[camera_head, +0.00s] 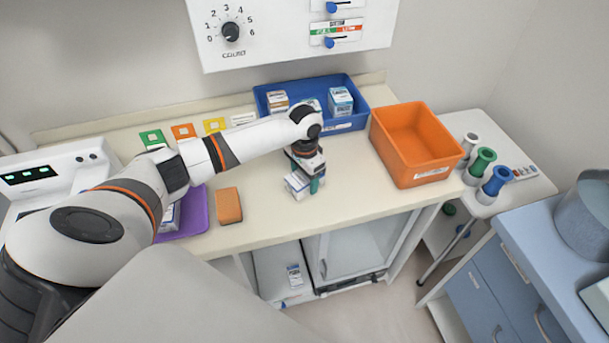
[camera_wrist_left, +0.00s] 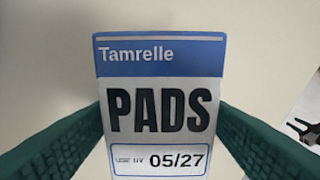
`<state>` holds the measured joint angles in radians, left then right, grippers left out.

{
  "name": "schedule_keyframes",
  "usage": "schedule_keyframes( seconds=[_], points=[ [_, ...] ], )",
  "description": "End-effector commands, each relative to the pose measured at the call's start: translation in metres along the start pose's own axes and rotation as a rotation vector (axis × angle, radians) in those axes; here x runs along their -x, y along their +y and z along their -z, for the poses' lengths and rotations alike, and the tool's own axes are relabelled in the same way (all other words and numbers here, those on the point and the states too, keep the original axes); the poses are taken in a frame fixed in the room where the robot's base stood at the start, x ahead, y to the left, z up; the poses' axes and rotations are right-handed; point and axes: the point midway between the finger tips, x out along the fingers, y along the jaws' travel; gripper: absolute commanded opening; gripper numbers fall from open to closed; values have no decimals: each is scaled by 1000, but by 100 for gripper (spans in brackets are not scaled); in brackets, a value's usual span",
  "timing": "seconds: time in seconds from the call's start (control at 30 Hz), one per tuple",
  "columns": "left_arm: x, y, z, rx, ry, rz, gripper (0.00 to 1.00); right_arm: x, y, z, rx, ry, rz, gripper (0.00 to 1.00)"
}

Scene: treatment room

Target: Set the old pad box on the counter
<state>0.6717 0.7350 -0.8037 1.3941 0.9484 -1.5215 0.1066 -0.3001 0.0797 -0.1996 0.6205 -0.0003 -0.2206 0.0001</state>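A small white and blue box of pads (camera_head: 296,187) is at my left gripper (camera_head: 305,180), over the middle of the counter (camera_head: 350,190). In the left wrist view the box (camera_wrist_left: 160,100) faces me, with the label "Tamrelle PADS" and the date 05/27. The dark green fingers press along its two sides, so the gripper is shut on it. Whether its underside touches the counter I cannot tell. My right gripper is not in view.
A blue bin (camera_head: 262,98) with several boxes stands at the back. An empty orange bin (camera_head: 413,140) is to the right. An orange-brown block (camera_head: 229,206) and a purple tray (camera_head: 195,215) lie to the left. The counter between block and orange bin is mostly clear.

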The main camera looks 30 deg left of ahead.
Motion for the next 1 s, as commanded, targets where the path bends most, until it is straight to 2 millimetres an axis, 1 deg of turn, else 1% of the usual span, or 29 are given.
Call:
schedule_keyframes(
  seconds=[0.33,0.47,0.57,0.8,0.9,1.0],
  points=[
    [1,0,0,0,0,0,74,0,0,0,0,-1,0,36],
    [12,0,0,-1,-2,1,74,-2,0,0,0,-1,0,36],
    [29,1,-1,-1,-5,-1,74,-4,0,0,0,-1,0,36],
    [81,0,-1,0,-5,0,74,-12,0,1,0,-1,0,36],
    [99,0,-1,-1,-3,0,74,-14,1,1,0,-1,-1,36],
    [112,0,-1,0,-3,1,74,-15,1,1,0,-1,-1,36]
  ],
)
